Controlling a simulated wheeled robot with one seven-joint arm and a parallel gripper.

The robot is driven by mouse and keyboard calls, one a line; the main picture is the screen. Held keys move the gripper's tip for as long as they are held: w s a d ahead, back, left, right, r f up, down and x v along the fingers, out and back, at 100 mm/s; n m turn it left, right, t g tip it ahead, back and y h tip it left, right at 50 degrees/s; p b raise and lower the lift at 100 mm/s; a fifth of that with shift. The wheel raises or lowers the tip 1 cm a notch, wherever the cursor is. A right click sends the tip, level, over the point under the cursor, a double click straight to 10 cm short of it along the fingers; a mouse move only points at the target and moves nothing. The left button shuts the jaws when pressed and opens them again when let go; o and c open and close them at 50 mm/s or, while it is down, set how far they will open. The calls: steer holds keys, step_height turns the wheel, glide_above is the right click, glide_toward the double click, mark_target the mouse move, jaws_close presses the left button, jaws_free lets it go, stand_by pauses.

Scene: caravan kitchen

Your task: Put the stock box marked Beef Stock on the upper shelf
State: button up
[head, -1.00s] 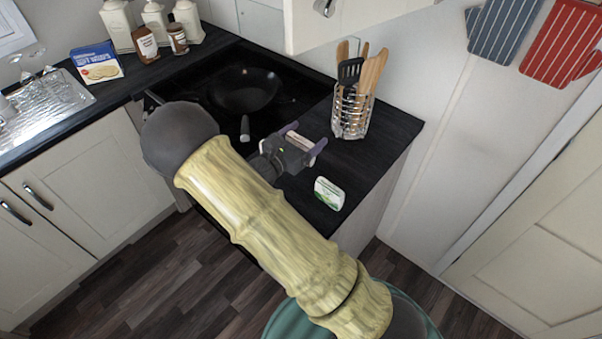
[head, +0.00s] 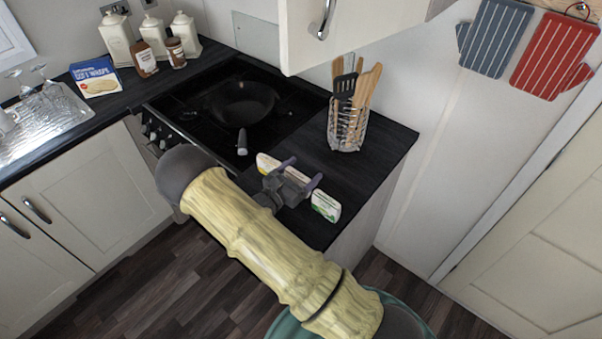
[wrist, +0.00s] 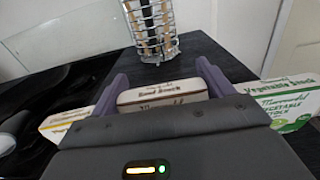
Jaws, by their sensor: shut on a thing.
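My gripper (head: 298,172) is over the black worktop by the hob, with its fingers closed on a white stock box. In the wrist view the box (wrist: 162,93) sits between the two purple fingertips (wrist: 160,84); its dark red lettering appears to read Beef Stock. In the head view my gripper mostly hides this box. A white and green Vegetable Stock box (head: 326,205) stands to the right. A white and yellow stock box (head: 267,163) is to the left. The upper shelf is not clearly visible.
A wire utensil holder (head: 347,125) stands behind my gripper. A pan (head: 243,100) sits on the hob, its handle pointing forward. A white wall cupboard (head: 350,22) with a metal handle hangs above the worktop. The worktop ends at the right beside the wall.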

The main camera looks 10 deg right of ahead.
steer(key=shift+f, duration=0.55)
steer(key=shift+f, duration=0.1)
steer(key=shift+f, duration=0.1)
steer(key=o, duration=0.7)
